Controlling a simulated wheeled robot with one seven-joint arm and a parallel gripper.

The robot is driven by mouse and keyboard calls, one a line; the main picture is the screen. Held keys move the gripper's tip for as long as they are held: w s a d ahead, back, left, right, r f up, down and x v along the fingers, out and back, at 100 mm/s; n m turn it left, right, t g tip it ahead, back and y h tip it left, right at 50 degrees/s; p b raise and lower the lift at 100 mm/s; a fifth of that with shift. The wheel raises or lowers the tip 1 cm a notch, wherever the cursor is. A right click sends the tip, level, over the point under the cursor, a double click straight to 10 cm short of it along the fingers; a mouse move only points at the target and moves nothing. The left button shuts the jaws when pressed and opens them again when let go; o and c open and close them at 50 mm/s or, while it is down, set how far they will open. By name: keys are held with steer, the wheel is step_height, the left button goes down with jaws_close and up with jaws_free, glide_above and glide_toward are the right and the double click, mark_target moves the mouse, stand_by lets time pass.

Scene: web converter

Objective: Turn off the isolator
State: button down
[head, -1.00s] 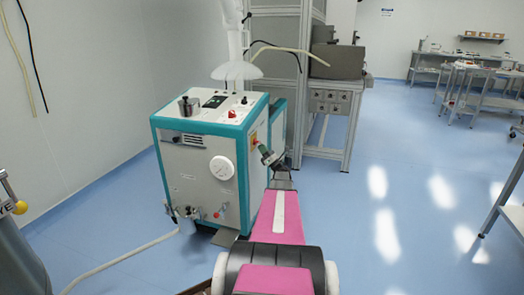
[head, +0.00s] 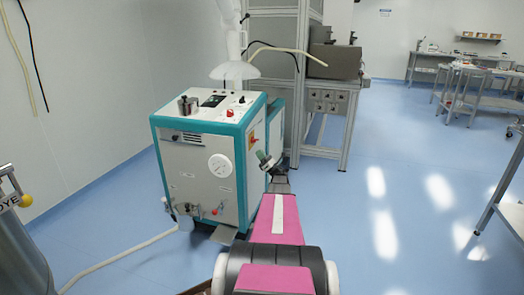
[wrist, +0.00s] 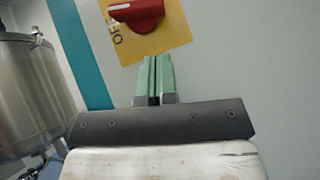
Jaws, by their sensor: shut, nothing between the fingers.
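The isolator is a red rotary handle (wrist: 135,12) on a yellow plate (wrist: 158,42), at the top of the wrist view and cut off by its upper edge. In the head view the yellow plate (head: 252,141) is small on the right side of the white and teal machine (head: 200,165). My gripper (head: 262,157) is beside that side, just below and right of the plate. Its green fingers (wrist: 155,62) are together and empty, with tips just below the handle in the wrist view. I cannot tell if they touch the plate.
A metal cylinder (wrist: 30,95) stands at the left of the wrist view. A grey frame with a bench (head: 325,100) stands behind the machine. A pale hose (head: 120,255) lies on the floor at left. The blue floor at right is mostly clear.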

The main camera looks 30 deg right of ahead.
steer(key=v, duration=0.9)
steer(key=shift+s, duration=0.3)
